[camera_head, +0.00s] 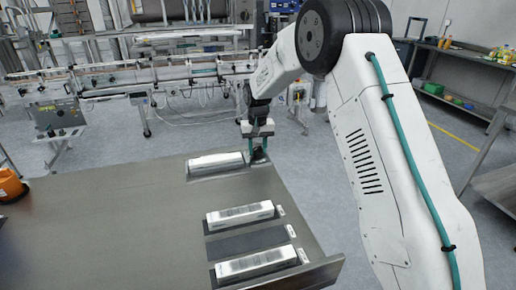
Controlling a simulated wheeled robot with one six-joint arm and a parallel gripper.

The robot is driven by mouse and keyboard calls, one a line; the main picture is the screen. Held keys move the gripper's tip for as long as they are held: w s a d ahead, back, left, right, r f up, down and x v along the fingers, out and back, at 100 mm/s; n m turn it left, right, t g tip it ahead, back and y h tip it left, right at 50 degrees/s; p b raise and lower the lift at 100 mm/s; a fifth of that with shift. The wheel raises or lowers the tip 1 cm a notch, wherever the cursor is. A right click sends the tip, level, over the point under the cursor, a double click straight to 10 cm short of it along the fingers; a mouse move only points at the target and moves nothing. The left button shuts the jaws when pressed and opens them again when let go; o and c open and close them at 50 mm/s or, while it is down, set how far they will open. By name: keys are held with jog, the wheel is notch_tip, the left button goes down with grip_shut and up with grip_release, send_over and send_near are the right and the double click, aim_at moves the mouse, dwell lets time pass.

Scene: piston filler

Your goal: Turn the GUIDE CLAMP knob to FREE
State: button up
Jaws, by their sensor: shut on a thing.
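My gripper (258,142) is at the far right corner of the grey table (110,215), just right of the farthest white box. Its fingers point down and are shut on a small dark part (259,157) at the table's edge. The fingers hide much of this part, and I cannot tell whether it is the GUIDE CLAMP knob. No GUIDE CLAMP or FREE lettering is readable, so I cannot tell the knob's setting.
White boxes lie along the table's right side: a far one (214,162), a middle one (240,214) and a near one (256,263). A conveyor (130,75) with a control box (58,116) stands behind. An orange object (10,185) sits at left.

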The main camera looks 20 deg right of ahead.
aim_at(258, 149)
jog(key=n, duration=0.5)
jog(key=shift+n, duration=2.6)
jog(key=o, duration=1)
notch_tip(258, 149, up, 8)
jog(key=shift+f, duration=0.1)
